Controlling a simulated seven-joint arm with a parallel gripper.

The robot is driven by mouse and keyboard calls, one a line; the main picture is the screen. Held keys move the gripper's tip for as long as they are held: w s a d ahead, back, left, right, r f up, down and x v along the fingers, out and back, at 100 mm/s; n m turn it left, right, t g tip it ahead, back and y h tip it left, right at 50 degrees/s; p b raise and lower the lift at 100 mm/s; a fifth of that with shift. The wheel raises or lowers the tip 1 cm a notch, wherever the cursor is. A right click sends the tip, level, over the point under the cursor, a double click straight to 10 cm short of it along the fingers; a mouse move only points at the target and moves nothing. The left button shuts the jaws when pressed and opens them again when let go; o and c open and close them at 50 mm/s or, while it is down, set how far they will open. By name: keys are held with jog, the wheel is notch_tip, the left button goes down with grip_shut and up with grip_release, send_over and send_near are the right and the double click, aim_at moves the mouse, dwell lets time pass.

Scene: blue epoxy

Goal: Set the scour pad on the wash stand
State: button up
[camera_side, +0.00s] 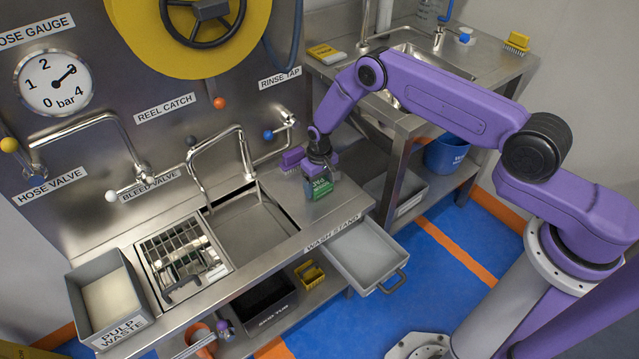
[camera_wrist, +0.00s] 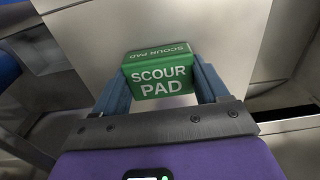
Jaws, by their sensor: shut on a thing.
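The scour pad (camera_side: 321,188) is a green block with white lettering. It also shows in the wrist view (camera_wrist: 160,80), between my two blue-grey fingers. My gripper (camera_side: 319,175) is shut on it, pointing down over the right end of the wash stand (camera_side: 347,203), a steel counter labelled on its front edge. The pad is at or just above the counter top, right of the sink basin. I cannot tell whether its underside touches the steel.
The sink basin (camera_side: 252,222) and curved tap (camera_side: 243,150) are further left. An open drawer (camera_side: 365,255) juts out below the counter. A second sink bench (camera_side: 420,122) stands behind.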

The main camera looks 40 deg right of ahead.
jog(key=shift+f, duration=0.1)
jog(key=o, duration=1.1)
notch_tip(320, 180, up, 12)
jog(key=shift+s+r, duration=0.1)
jog(key=shift+r, duration=0.15)
notch_tip(320, 180, up, 10)
jog(key=f+n, duration=0.1)
jog(key=n, duration=0.2)
send_over(320, 185)
jog(key=s+a, duration=0.5)
jog(key=s+a+r+n, duration=0.2)
jog(key=s+r+n, duration=0.1)
jog(key=s+r, duration=0.65)
jog(key=s+d+r+n, duration=0.2)
jog(key=s+d, duration=0.1)
jog(key=s, duration=0.5)
jog(key=s+d+r+n, duration=0.2)
jog(key=s+d, duration=0.2)
jog(key=s, duration=0.5)
jog(key=s+d+r+n, duration=0.2)
jog(key=s+d, duration=0.1)
jog(key=s, duration=0.6)
jog(key=shift+d+r+n, duration=0.3)
jog(key=shift+r, duration=0.05)
